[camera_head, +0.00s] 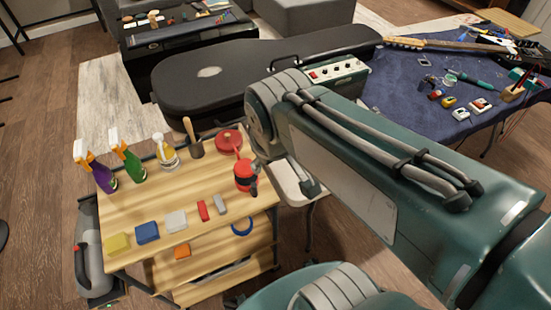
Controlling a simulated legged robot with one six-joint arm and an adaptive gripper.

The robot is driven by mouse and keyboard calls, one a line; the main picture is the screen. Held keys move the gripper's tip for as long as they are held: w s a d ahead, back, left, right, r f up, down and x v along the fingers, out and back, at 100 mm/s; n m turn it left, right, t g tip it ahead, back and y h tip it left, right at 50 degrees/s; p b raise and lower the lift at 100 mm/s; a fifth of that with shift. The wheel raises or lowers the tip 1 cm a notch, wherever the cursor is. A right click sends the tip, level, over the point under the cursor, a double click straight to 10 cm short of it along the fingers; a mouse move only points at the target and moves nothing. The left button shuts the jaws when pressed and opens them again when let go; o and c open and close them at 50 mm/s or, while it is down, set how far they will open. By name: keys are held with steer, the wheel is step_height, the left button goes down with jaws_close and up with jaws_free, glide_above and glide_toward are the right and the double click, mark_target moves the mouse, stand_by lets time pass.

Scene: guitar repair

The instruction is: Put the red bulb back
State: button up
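A red rounded object with a dark band (245,175) is at the right edge of the wooden cart top. A flatter red round object (228,140) lies just behind it. I cannot tell for sure which of the two is the red bulb. My arm crosses the right half of the view, and its elbow is right of these red objects. The arm's far end folds down behind its own links. My gripper does not show clearly, so I cannot see whether it holds anything.
The wooden cart (150,206) holds spray bottles (129,162), a dark pot with a stick (194,143) and several coloured blocks (147,232). Behind are a black guitar case (200,88), an amplifier (338,73) and a blue-covered table (425,105) with tools.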

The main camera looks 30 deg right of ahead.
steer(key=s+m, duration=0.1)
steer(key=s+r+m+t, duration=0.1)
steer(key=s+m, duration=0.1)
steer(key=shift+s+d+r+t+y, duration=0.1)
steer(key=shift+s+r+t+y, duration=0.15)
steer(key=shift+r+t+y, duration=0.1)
